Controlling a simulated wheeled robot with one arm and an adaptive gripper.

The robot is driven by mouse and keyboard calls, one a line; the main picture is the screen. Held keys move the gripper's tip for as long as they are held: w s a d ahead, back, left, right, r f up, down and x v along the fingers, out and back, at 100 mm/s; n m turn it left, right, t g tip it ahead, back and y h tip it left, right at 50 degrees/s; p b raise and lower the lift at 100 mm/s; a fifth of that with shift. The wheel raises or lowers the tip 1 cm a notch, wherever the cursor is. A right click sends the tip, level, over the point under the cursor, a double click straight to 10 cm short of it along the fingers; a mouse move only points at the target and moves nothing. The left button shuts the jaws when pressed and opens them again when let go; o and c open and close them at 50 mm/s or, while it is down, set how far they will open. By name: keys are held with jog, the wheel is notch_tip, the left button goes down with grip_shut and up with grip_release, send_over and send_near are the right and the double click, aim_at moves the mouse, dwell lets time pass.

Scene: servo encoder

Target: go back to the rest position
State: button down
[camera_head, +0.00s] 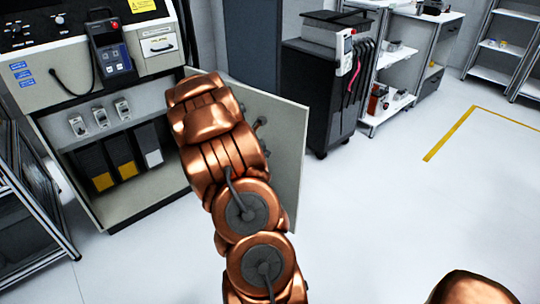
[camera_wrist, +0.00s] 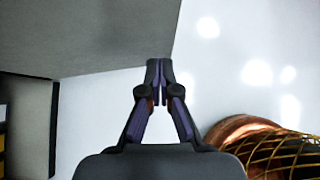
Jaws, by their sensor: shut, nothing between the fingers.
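My gripper (camera_wrist: 158,68) shows in the wrist view, with its two dark fingers together at the tips and nothing between them. Below the fingers is white floor, and the grey face of an open cabinet door fills the upper left. In the head view my copper-coloured arm reaches up in front of the cabinet (camera_head: 150,210), and the gripper is hidden behind the arm. The open cabinet door (camera_head: 289,150) stands to the right of the arm and is partly covered by it.
The cabinet holds several drive modules (camera_head: 123,157) and has a control pendant (camera_head: 110,58) on its front. A dark tool cart (camera_head: 312,95) and white shelves (camera_head: 400,100) stand behind. A wire rack (camera_head: 30,200) is at the left. The floor at right is clear, with a yellow line (camera_head: 450,138).

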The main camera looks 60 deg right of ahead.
jog(key=shift+v, duration=2.25)
jog(key=shift+s, duration=0.1)
jog(key=s+a+r+m+y+p, duration=0.25)
jog(key=a+r+m, duration=0.35)
jog(key=a, duration=0.6)
jog(key=s+a+r+m+y+p, duration=0.1)
jog(key=s+a+r+m+p, duration=0.15)
jog(key=a+r, duration=0.75)
jog(key=s+a+r+m+y+p, duration=0.1)
jog(key=s+a, duration=0.3)
jog(key=a, duration=0.5)
jog(key=s+a+r+m+y+p, duration=0.1)
jog(key=s+a, duration=0.4)
jog(key=a, duration=0.5)
jog(key=s+a+r+m+y+p, duration=0.2)
jog(key=s+a+m+y+p, duration=0.1)
jog(key=a, duration=0.6)
jog(key=shift+s+a+m, duration=0.3)
jog(key=shift+s+m, duration=0.55)
jog(key=shift+s, duration=0.05)
